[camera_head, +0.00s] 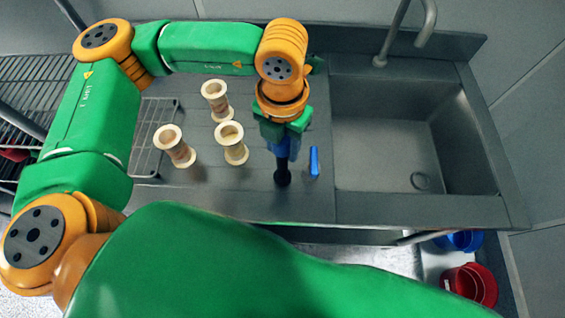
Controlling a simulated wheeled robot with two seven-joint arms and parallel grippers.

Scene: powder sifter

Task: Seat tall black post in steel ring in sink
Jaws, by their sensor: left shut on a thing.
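My left gripper (283,158) points down over the counter, left of the sink (375,135), and is shut on the black post (282,178). Only the post's dark lower end shows below the blue fingers; the rest is hidden by the gripper. I cannot tell whether its end touches the counter. My right gripper is not in view.
A blue upright piece (314,162) stands just right of the post. Three cream spool-shaped pieces (232,142) stand on the counter (235,200) to the left, by a wire rack (150,135). A faucet (392,35) rises behind the sink. Red (470,284) and blue (460,241) buckets are at lower right.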

